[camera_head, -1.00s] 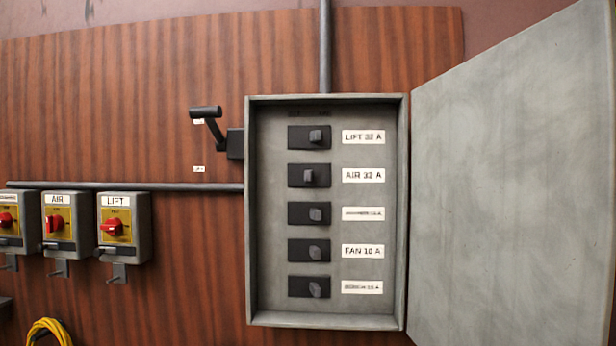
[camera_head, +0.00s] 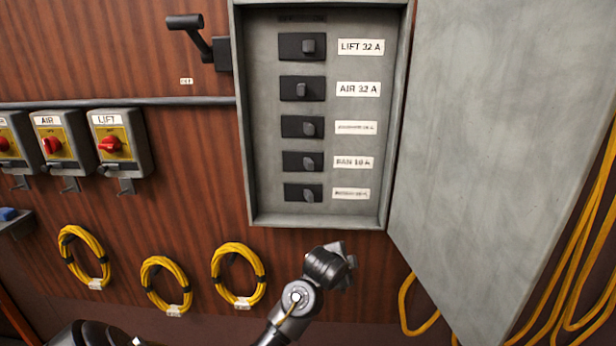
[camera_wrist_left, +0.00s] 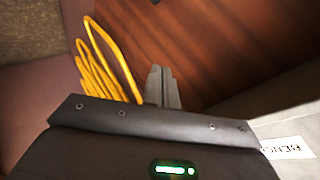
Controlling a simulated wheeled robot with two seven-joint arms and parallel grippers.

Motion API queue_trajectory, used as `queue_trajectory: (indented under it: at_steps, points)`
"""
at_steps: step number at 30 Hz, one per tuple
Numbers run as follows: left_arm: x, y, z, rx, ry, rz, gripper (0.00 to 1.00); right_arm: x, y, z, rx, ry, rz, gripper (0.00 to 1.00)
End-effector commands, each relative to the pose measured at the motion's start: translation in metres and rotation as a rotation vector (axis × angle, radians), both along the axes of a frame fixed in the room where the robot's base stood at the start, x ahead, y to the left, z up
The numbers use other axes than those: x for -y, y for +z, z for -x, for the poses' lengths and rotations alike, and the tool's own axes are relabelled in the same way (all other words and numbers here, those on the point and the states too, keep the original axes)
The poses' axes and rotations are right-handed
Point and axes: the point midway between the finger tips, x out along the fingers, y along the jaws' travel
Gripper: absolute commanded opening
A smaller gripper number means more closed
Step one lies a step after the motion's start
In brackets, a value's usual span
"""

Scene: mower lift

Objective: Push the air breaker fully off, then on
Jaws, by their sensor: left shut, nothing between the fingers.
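The air breaker (camera_head: 301,90) is the second black switch from the top in the open grey panel, beside the label "AIR 32 A" (camera_head: 358,89). Its small grey lever sits slightly farther left than the levers above and below it. My left gripper (camera_head: 343,256) is below the panel's bottom edge, apart from the breakers. In the left wrist view its fingers (camera_wrist_left: 161,86) are together with nothing between them. The air breaker does not show in that view. My right gripper is not in view.
The panel door (camera_head: 490,120) stands open on the right. Above the air breaker is the lift breaker (camera_head: 303,46); several others are below. A main lever (camera_head: 190,35) sticks out on the left, with red-knob switches (camera_head: 111,144) beyond. Yellow cable coils (camera_head: 238,275) hang below.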

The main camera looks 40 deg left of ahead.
Motion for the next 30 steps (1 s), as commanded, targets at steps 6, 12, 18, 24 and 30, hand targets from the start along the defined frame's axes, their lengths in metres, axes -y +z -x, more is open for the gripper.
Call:
queue_trajectory:
  at_steps: [6,12,18,24,30]
  points:
    - [-0.018,0.243,0.029,0.238,-0.071,-0.247,0.0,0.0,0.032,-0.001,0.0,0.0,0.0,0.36]
    - [-0.033,0.393,0.091,0.411,-0.084,-0.505,0.0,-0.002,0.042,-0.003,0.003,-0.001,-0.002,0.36]
    - [-0.045,0.447,0.106,0.469,-0.075,-0.628,0.0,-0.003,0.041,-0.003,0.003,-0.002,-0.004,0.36]
    - [-0.047,0.455,0.108,0.476,-0.074,-0.649,0.0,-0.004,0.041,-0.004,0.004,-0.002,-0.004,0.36]
    - [-0.047,0.455,0.108,0.475,-0.074,-0.648,0.0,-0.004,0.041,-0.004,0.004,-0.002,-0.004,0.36]
